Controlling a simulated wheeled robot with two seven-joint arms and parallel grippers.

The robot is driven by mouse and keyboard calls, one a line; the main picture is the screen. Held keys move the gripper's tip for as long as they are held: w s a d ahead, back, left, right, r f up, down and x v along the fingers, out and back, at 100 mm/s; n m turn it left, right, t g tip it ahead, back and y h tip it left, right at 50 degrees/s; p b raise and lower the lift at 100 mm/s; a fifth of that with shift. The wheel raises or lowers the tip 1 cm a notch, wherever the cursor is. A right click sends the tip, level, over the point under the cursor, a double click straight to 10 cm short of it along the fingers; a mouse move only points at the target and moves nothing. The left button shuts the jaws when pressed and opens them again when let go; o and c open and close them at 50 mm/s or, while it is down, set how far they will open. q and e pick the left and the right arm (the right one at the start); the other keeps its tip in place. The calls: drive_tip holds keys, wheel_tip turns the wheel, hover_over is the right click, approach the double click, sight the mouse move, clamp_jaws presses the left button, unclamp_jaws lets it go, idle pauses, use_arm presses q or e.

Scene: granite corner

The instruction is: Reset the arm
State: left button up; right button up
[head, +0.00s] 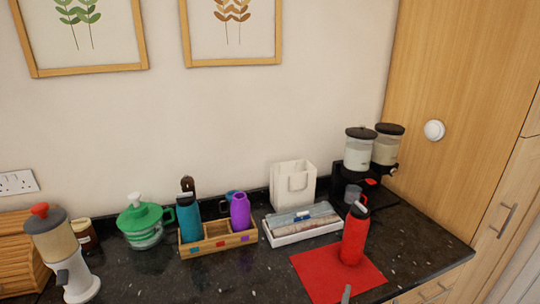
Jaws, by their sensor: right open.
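A small grey tip of my right gripper (346,293) shows at the bottom edge, over the front of the red mat (318,276). It is open, and no object shows at the tip; the rest of it is out of frame. A red bottle (354,236) stands upright on the mat, beyond the tip and apart from it. A wooden caddy (219,243) stands to the left, with a teal bottle (189,220) in its left compartment and a purple bottle (240,212) in its right one. Its middle compartment looks empty. My left gripper is not in view.
A white tray (303,238) with a flat patterned item lies behind the mat. A white bag (293,184) and a twin dispenser (361,150) stand at the back. A green-lidded jar (143,227) and another dispenser (58,250) stand left. Dark counter is clear in front of the caddy.

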drive_tip(key=s+a+f+n+g+y, duration=0.3)
drive_tip(key=s+f+n+g+y, duration=0.15)
drive_tip(key=f+y, duration=0.45)
drive_tip(key=s+d+f+n+g+h, duration=0.1)
drive_tip(key=s+d+f+g, duration=0.25)
drive_tip(key=s, duration=0.45)
drive_tip(key=s+d+f+n+g, duration=0.1)
drive_tip(key=s+d+f+g, duration=0.1)
drive_tip(key=s+f+g, duration=0.4)
wheel_tip(320, 180, down, 26)
drive_tip(key=s+b, duration=0.2)
drive_tip(key=s, duration=0.1)
use_arm(q)
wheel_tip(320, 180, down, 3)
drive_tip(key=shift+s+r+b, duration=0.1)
drive_tip(key=shift+b, duration=0.25)
use_arm(e)
drive_tip(key=s+d+f+g, duration=0.1)
drive_tip(key=s+d+f, duration=0.1)
drive_tip(key=s+f, duration=1.4)
drive_tip(key=shift+s+d+f+n+h, duration=0.25)
drive_tip(key=shift+f+n+h, duration=0.2)
drive_tip(key=shift+f, duration=0.45)
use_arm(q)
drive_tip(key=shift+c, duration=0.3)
use_arm(e)
drive_tip(key=shift+c, duration=0.3)
